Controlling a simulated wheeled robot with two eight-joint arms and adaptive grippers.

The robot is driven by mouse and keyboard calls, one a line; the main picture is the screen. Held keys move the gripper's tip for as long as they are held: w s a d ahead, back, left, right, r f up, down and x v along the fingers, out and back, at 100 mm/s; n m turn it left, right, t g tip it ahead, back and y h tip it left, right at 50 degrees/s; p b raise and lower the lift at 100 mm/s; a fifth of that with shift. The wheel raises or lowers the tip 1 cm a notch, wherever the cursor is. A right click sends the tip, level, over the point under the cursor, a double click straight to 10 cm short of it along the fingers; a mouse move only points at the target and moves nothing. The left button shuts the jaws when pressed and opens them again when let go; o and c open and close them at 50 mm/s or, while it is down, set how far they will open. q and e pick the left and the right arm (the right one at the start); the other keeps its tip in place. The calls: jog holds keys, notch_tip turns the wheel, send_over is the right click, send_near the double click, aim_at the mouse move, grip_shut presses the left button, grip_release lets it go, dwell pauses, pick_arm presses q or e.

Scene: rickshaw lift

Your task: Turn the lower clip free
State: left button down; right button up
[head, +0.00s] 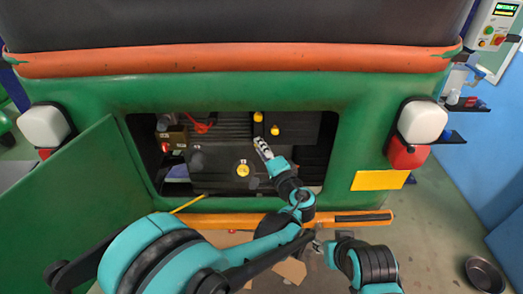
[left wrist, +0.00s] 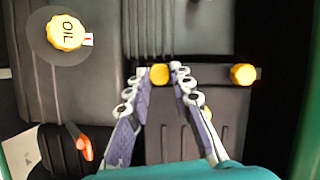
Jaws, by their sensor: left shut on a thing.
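In the head view my left gripper (head: 262,146) reaches into the open bay, with its fingertips on the dark box beside the oil cap. In the left wrist view its two fingers (left wrist: 160,75) are shut on a yellow clip (left wrist: 159,74), the lower one, which the gripper hides in the head view. The upper yellow clip (left wrist: 243,74) stands to its right there and shows above the fingertips in the head view (head: 258,117). A further yellow knob (head: 275,130) is on the box, partly behind a finger in the wrist view. My right gripper (head: 319,246) is low at right, small and unclear.
The yellow oil cap (head: 243,170) is left of my left gripper. A green hatch door (head: 75,215) hangs open at left. An orange bar (head: 345,218) crosses below the bay. The bay's green frame (head: 345,150) bounds the opening closely at right. Red cables (head: 203,124) lie inside.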

dwell(0.4)
pick_arm(q)
jog(key=c, duration=1.3)
grip_release()
